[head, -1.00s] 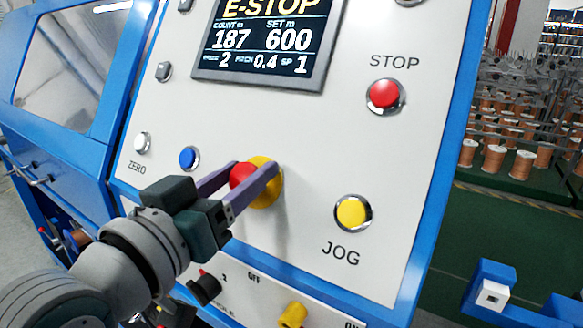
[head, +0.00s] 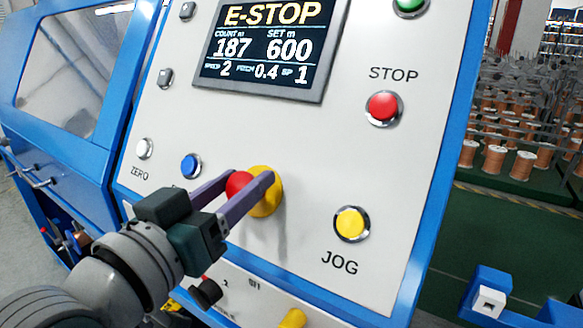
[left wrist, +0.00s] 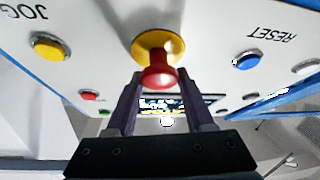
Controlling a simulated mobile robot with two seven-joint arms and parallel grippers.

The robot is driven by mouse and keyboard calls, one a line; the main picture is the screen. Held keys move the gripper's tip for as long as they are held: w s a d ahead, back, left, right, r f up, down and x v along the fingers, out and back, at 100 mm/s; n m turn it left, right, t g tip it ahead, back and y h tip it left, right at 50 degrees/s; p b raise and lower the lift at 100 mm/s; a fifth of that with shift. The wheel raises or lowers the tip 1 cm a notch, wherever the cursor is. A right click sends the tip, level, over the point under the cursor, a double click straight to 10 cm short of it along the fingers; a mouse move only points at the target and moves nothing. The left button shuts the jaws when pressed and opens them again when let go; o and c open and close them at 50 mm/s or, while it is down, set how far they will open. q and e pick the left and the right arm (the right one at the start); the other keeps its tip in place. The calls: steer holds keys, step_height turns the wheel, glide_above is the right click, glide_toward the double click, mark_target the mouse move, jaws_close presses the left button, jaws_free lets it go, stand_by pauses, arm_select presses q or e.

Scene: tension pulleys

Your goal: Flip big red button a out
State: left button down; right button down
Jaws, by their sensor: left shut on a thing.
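The big red button (head: 238,185) is a red mushroom head on a yellow round base (head: 265,190) on the white panel. It also shows in the left wrist view (left wrist: 159,76), standing out from its yellow base (left wrist: 157,45). My left gripper (head: 252,187) has its two purple fingers on either side of the red head, shut on it. The near finger hides part of the head and base in the head view. The screen (head: 262,48) reads E-STOP. My right gripper is not in view.
A blue button (head: 190,165) and a white ZERO button (head: 144,149) lie left of the red button. A yellow JOG button (head: 351,223) and a red STOP button (head: 384,107) lie right. A yellow knob (head: 292,318) sits below.

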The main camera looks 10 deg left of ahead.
arm_select(q)
steer(key=c, duration=0.7)
jaws_free()
steer(key=shift+r, duration=0.2)
steer(key=o, duration=0.4)
steer(key=shift+s+f, duration=0.1)
steer(key=shift+o, duration=0.2)
steer(key=v, duration=1)
steer(key=shift+b, duration=0.35)
